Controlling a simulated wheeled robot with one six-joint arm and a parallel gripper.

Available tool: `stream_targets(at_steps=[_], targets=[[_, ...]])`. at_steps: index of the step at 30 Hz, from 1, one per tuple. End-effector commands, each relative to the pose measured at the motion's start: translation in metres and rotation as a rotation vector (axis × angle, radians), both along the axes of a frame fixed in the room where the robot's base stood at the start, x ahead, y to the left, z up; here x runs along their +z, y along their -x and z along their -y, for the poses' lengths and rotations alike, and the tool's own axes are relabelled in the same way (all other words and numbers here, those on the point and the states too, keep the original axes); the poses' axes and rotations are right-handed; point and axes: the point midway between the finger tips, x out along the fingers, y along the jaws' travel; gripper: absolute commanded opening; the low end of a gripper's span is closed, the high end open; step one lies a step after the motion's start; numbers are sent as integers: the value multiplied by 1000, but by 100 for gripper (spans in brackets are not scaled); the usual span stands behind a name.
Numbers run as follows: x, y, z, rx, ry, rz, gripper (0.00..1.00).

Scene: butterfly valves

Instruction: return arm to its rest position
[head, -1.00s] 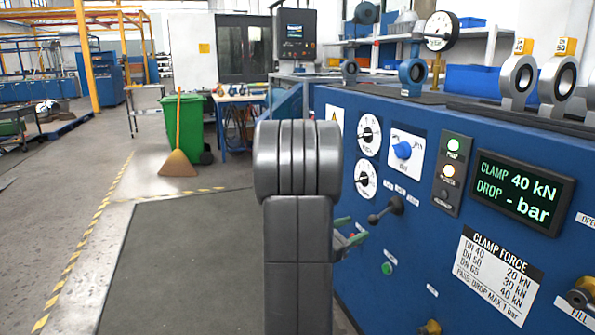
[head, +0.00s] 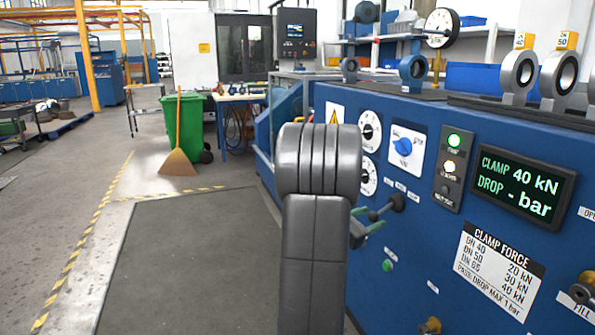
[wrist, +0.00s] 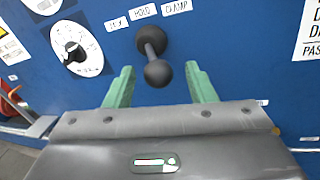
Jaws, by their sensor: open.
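My arm (head: 315,220) stands upright in front of the blue panel and hides part of it in the head view. My gripper (wrist: 160,72) is open, with its two green fingers apart and nothing held. In the head view, its green tips (head: 366,219) show just right of my arm. A dark ball-ended lever (wrist: 152,52) on the panel lies ahead of the gap between the fingers, apparently without contact. The lever also shows in the head view (head: 394,203). Labels above it include HOLD and CLAMP.
The blue panel (head: 450,270) fills the right side, with a display (head: 520,190) reading CLAMP 40 kN, DROP - bar. The dark floor mat (head: 180,260) left of my arm is clear. A green bin (head: 185,125) and broom (head: 177,150) stand beyond.

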Motion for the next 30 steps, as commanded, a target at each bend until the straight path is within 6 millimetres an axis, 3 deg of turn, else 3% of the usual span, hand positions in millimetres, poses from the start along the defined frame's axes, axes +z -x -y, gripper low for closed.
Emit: stream_targets(at_steps=[4,9,30], targets=[[-1,-16,26,-2,1,2,50],[4,-23,15,-67,0,1,50],[2,-24,12,-120,-2,5,50]])
